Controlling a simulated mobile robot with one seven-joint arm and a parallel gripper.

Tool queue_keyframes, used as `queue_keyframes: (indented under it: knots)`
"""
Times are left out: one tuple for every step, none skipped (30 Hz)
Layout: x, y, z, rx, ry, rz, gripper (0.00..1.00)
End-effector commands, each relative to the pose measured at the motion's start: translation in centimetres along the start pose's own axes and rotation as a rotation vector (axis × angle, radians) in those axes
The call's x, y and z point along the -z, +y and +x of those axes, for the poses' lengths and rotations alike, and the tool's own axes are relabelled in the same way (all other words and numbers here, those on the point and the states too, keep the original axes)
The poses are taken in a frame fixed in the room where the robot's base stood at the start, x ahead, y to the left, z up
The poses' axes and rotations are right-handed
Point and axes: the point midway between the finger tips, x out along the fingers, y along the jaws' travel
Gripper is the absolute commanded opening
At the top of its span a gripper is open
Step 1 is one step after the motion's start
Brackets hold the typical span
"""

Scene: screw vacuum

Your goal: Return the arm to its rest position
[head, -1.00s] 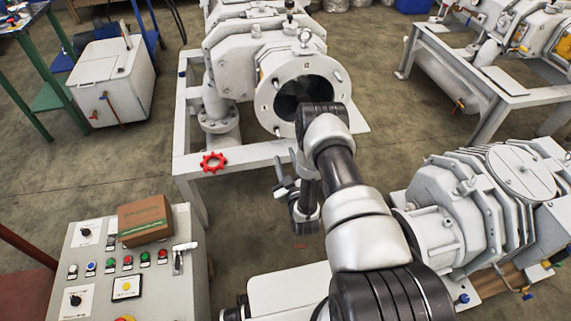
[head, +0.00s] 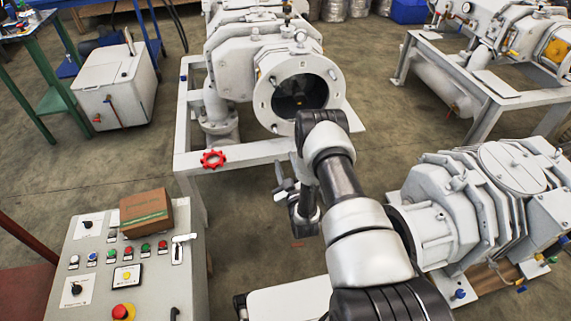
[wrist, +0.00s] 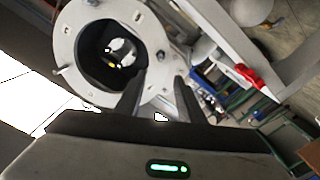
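My arm (head: 355,215) reaches up from the bottom of the head view and bends down at its far end. My gripper (head: 284,172) hangs beside the white machine's frame, below the open round flange (head: 263,100). It holds nothing that I can see. In the wrist view, the two dark fingers of my gripper (wrist: 160,88) stand apart with an empty gap between them. The flange (wrist: 68,50) shows beyond them, tilted, with its dark bore open.
A control panel (head: 90,250) with a cardboard box (head: 146,213) stands at lower left. A second white machine (head: 480,195) is close on my arm's right. Open floor (head: 400,130) lies behind it.

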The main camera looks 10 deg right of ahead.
Motion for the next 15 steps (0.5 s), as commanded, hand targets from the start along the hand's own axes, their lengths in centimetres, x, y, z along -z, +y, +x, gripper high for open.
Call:
queue_keyframes:
  knots:
    - [0.0,0.0,0.0,0.0,0.0,0.0,0.35]
    - [0.0,0.0,0.0,0.0,0.0,0.0,0.35]
    - [0.0,0.0,0.0,0.0,0.0,0.0,0.35]
    - [0.0,0.0,0.0,0.0,0.0,0.0,0.35]
    - [0.0,0.0,0.0,0.0,0.0,0.0,0.35]
    - [0.0,0.0,0.0,0.0,0.0,0.0,0.35]
    - [0.0,0.0,0.0,0.0,0.0,0.0,0.35]
    - [0.1,0.0,0.0,0.0,0.0,0.0,0.35]
    - [0.2,0.1,0.2,0.002,-0.001,0.001,0.35]
    - [0.5,0.3,0.5,0.004,-0.004,0.002,0.35]
    - [0.9,0.6,0.9,0.006,-0.007,0.004,0.35]
    - [1.6,0.9,1.6,0.013,-0.016,0.008,0.35]
    - [2.3,1.4,2.3,0.02,-0.025,0.012,0.35]
    - [3.2,1.9,3.0,0.028,-0.035,0.016,0.35]
    - [4.5,2.6,4.1,0.04,-0.053,0.024,0.35]
